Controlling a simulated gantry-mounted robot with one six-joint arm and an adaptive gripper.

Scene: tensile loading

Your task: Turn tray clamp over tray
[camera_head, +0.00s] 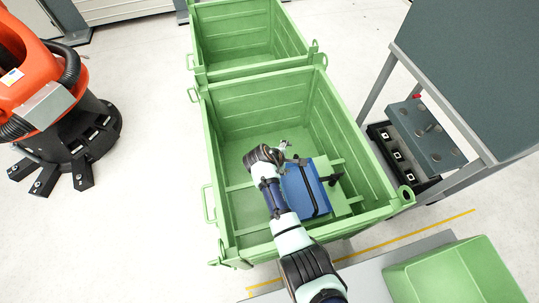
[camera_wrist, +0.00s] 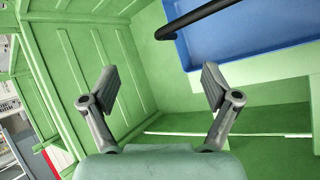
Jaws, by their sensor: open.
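The blue tray (camera_head: 302,188) lies inside the near green crate, and part of it shows at the top right of the wrist view (camera_wrist: 245,28). A black bar (camera_wrist: 195,20), seemingly the tray clamp, reaches over the tray's edge in the wrist view. In the head view a small dark part (camera_head: 333,179) shows at the tray's right side; I cannot tell whether it is the same piece. My gripper (camera_head: 293,155) is inside the crate by the tray's far left corner. In the wrist view its two fingers (camera_wrist: 160,80) are wide apart and empty, with the bar beyond them.
The near green crate's walls (camera_head: 215,165) surround my gripper. A second green crate (camera_head: 245,35) stands behind it. A grey workbench (camera_head: 475,75) is at the right, and an orange robot (camera_head: 35,70) stands at the left. Floor between the orange robot and crate is clear.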

